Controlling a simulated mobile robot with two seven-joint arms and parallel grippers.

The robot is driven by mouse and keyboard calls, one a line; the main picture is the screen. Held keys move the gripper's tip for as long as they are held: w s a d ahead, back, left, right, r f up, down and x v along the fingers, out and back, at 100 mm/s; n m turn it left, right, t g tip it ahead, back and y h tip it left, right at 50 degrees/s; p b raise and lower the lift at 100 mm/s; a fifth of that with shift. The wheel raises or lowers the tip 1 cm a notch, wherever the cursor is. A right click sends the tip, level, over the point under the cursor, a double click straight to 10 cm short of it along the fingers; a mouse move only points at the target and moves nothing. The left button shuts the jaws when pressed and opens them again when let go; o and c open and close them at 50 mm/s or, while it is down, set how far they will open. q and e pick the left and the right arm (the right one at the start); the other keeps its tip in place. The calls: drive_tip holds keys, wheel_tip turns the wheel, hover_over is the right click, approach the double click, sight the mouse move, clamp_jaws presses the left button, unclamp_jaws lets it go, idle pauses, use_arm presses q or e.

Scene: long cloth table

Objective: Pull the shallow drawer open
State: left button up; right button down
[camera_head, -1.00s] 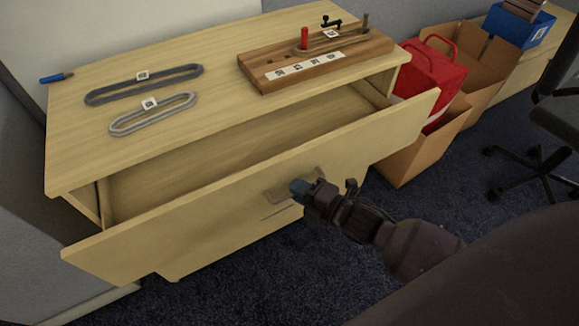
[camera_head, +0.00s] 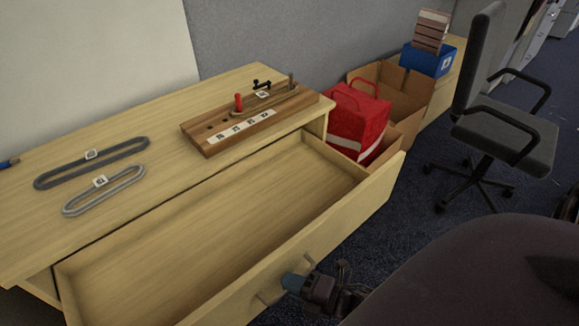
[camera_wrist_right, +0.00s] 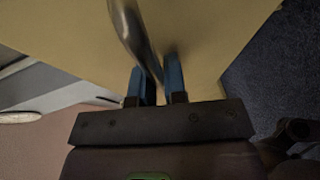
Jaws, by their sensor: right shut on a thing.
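The shallow drawer (camera_head: 215,217) of the wooden desk is pulled far out, and its empty inside shows in the head view. Its front panel (camera_head: 350,222) faces my body. My right gripper (camera_head: 288,284) is at the outside of this panel, shut on the drawer handle (camera_head: 270,294). In the right wrist view the blue fingers (camera_wrist_right: 160,82) stand on both sides of the metal handle (camera_wrist_right: 132,32). My left gripper is in neither view.
On the desk top (camera_head: 150,195) lie two grey belts (camera_head: 92,163) and a wooden board (camera_head: 245,118) with pegs. An office chair (camera_head: 510,130) is at the right.

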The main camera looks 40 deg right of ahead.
drive_tip(key=c, duration=1.2)
unclamp_jaws()
drive_tip(key=p+v, duration=0.1)
drive_tip(key=v, duration=0.9)
drive_tip(key=shift+s+d+r, duration=0.15)
drive_tip(key=shift+s+r, duration=0.05)
drive_tip(key=shift+s, duration=0.15)
